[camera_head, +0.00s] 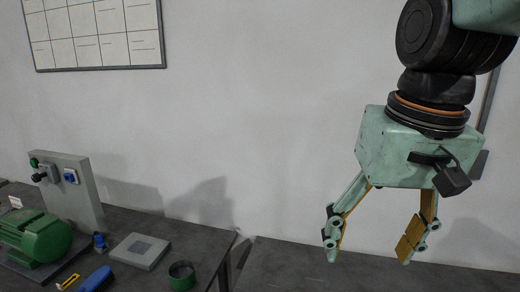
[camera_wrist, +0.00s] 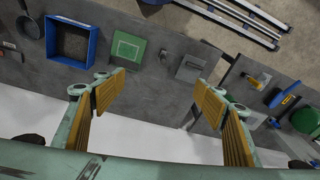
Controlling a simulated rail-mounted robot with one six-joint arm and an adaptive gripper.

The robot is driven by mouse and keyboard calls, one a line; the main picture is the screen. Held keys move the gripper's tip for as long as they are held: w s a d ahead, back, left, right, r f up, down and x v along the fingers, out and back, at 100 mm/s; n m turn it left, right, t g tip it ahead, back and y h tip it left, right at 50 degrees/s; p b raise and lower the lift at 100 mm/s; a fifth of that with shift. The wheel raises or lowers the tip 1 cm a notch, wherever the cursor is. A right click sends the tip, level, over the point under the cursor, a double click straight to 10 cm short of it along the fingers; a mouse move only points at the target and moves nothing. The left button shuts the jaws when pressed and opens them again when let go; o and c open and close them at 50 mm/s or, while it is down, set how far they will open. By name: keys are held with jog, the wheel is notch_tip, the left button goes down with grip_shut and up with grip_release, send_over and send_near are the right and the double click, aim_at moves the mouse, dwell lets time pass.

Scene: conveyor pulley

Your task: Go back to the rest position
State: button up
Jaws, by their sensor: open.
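My gripper (camera_head: 368,250) hangs in the air at the right of the head view, in front of the wall and above the right-hand table. Its two fingers are spread wide with nothing between them. In the wrist view my gripper (camera_wrist: 160,100) also shows open, with its yellow finger pads apart and empty.
A green motor (camera_head: 35,240), a control panel (camera_head: 70,185), a grey plate (camera_head: 140,250), a green ring (camera_head: 182,275) and a blue-handled tool (camera_head: 97,279) stand on the left table. The wrist view shows a blue bin (camera_wrist: 72,42) and metal rails (camera_wrist: 240,22).

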jog(key=s+d+f+t+b, duration=0.1)
jog(key=s, duration=0.5)
jog(key=s+d+f+t+b, duration=0.1)
jog(key=s+f, duration=0.1)
jog(key=s, duration=0.3)
jog(key=shift+s+d+n, duration=0.3)
jog(key=shift+s, duration=0.05)
jog(key=shift+r, duration=0.1)
dwell(0.9)
